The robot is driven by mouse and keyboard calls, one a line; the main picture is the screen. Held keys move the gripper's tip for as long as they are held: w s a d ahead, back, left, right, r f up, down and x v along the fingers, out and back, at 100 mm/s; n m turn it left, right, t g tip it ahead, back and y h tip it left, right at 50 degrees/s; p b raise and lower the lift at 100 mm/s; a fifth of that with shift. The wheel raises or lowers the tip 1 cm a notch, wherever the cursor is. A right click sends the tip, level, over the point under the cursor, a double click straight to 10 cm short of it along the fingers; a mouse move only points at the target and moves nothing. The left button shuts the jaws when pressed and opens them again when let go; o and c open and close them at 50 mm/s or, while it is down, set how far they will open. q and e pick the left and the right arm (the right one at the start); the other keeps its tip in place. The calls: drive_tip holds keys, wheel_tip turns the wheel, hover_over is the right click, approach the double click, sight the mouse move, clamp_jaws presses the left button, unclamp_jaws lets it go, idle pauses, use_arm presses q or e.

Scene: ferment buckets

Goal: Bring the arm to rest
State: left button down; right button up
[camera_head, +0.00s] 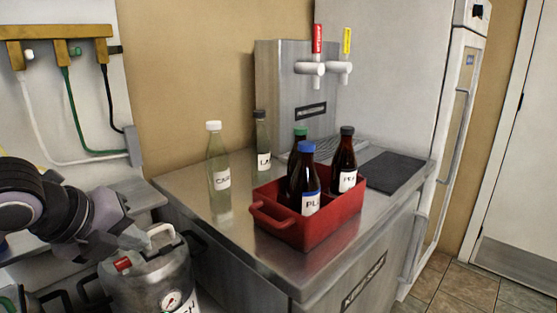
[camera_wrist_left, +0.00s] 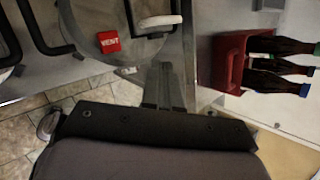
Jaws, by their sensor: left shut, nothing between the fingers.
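My left gripper (camera_head: 140,239) is just above the top of a steel keg (camera_head: 150,284) at the lower left of the head view. Its fingers also show in the left wrist view (camera_wrist_left: 163,84), pressed together with nothing between them. The keg has a pale handle (camera_head: 160,232), a red tag (camera_head: 122,264) and a gauge. In the left wrist view the tag (camera_wrist_left: 109,42) reads VENT. I cannot tell whether the fingers touch the keg. My right gripper is in neither view.
A red crate (camera_head: 287,227) with several dark bottles stands on the steel counter (camera_head: 190,184). Two clear bottles, one with a white cap (camera_head: 217,165), stand behind it. A tap tower (camera_head: 280,90) and a dark mat (camera_head: 395,172) are farther back. Hoses hang at the left wall.

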use_arm(q)
drive_tip(key=s+d+r+g+h+p, duration=0.1)
drive_tip(key=s+d+h+p, duration=0.15)
drive_tip(key=d+h, duration=0.6)
drive_tip(key=s+d+r+g+h+p, duration=0.15)
drive_tip(key=s+d+h, duration=0.25)
drive_tip(key=d+h, duration=0.45)
drive_tip(key=w+a+f+n+t+y+p, duration=0.1)
drive_tip(key=a+f+n+t+y+p, duration=0.1)
drive_tip(key=a+f+n+t+y, duration=0.65)
drive_tip(key=w+a+f+n+t+y+p, duration=0.1)
drive_tip(key=f+n+t+y+p, duration=0.3)
drive_tip(key=n, duration=0.9)
drive_tip(key=s+a+f+n+g+y, duration=0.1)
drive_tip(key=s+f+n+g+y, duration=0.1)
drive_tip(key=s+f, duration=0.4)
drive_tip(key=s+a+f+n+g+y, duration=0.1)
drive_tip(key=s+f+g, duration=0.4)
drive_tip(key=f, duration=0.6)
drive_tip(key=shift+s+a+f+n+g+y, duration=0.2)
drive_tip(key=shift+s+a+n+g+y, duration=0.1)
drive_tip(key=shift+s+n+y, duration=0.5)
drive_tip(key=shift+w, duration=0.15)
